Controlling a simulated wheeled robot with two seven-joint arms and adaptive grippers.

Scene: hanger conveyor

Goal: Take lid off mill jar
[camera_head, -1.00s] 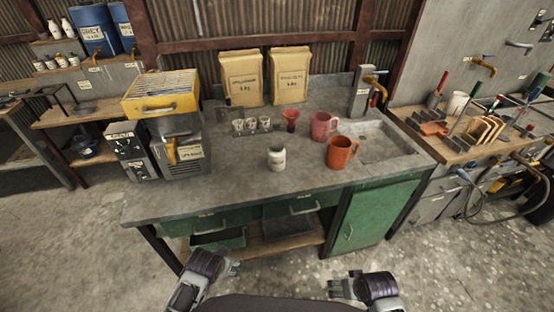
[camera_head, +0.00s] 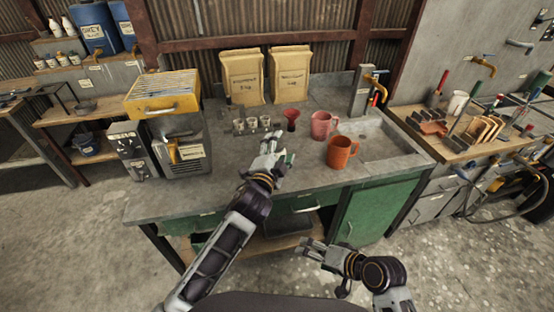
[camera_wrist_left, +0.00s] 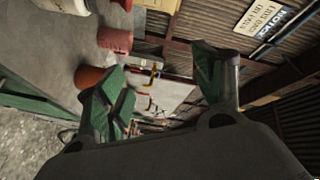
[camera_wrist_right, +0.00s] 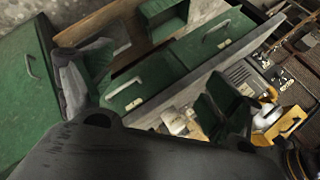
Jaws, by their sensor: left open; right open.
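My left gripper (camera_head: 276,146) is open over the middle of the grey workbench (camera_head: 205,195). The mill jar is hidden behind it in the head view. A pale, partly cut-off object (camera_wrist_left: 65,5) at the top of the left wrist view may be the jar, but its lid cannot be made out. Nothing shows between the left fingers. My right gripper (camera_head: 314,252) is open and empty, low in front of the bench's green drawers and cabinet (camera_head: 367,212); the right wrist view faces those drawers (camera_wrist_right: 205,40).
A yellow-topped machine (camera_head: 165,120) is at left, a sink (camera_head: 378,138) at right.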

